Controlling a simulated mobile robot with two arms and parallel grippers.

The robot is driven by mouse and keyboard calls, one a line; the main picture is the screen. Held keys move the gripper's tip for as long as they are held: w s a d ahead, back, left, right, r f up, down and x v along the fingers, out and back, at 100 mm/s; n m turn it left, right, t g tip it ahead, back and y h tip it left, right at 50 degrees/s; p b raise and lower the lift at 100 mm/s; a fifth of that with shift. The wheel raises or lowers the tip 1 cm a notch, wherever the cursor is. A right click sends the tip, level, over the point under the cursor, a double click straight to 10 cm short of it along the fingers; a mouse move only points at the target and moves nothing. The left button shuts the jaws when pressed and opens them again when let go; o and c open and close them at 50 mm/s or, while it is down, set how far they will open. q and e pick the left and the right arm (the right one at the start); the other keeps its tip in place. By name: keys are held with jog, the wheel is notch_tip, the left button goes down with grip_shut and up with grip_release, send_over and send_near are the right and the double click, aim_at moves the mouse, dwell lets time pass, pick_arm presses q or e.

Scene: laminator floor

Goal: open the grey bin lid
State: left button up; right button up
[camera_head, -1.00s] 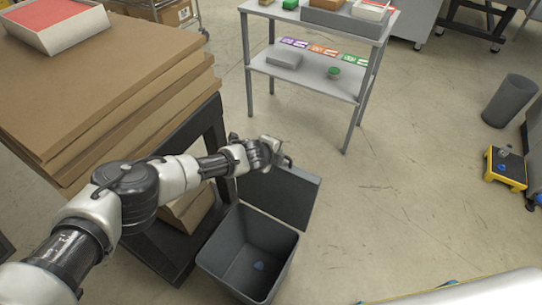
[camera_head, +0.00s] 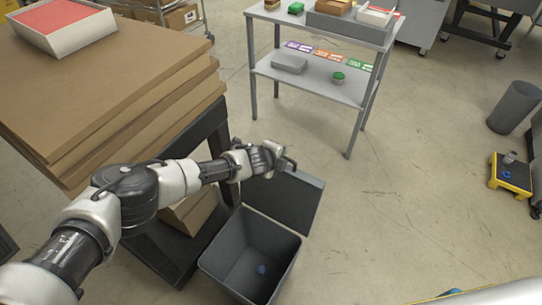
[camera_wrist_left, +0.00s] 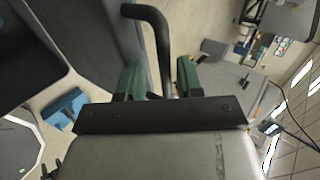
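The grey bin (camera_head: 215,262) stands on the floor below my left arm, with its inside open to view. Its grey lid (camera_head: 292,203) is raised and stands tilted up at the bin's far side. A small blue item (camera_head: 261,269) lies in the bin. My left gripper (camera_head: 284,161) is at the lid's upper edge. In the left wrist view a dark curved handle (camera_wrist_left: 160,35) passes between the two green fingers of this gripper (camera_wrist_left: 162,78). The fingers are apart, with gaps visible beside the handle.
A stack of brown boards (camera_head: 120,85) on a dark stand is close to the left of my arm and the bin. A grey shelf table (camera_head: 318,80) stands behind the lid. The floor between is clear.

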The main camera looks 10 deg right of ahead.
pick_arm(q)
jog(key=p+v, duration=0.2)
jog(key=v, duration=0.8)
jog(key=shift+r, duration=0.2)
jog(key=s+a+f+n+y, duration=0.1)
jog(key=s+a+f+n, duration=0.15)
jog(key=f+n, duration=0.4)
jog(key=s+a+f+n, duration=0.1)
jog(key=a+f+n, duration=0.3)
jog(key=f, duration=0.6)
jog(key=s+a+f+n+g+y, duration=0.1)
jog(key=s+a+f+n+y, duration=0.1)
jog(key=s+a+f+n, duration=0.7)
jog(key=s+a+f+n+g+y, duration=0.1)
jog(key=s+a+f, duration=0.3)
jog(key=s, duration=0.8)
jog(key=s+a+f+n+g+y, duration=0.1)
jog(key=s+a+f+g, duration=0.1)
jog(key=s+a+f, duration=0.2)
jog(key=s+a+f+n+g+y, duration=0.1)
jog(key=s+a+f, duration=0.3)
jog(key=s, duration=1.6)
notch_tip(320, 180, down, 4)
jog(key=shift+s+a+f+n+g, duration=0.2)
jog(key=shift+s+n+g, duration=0.15)
jog(key=shift+g, duration=0.45)
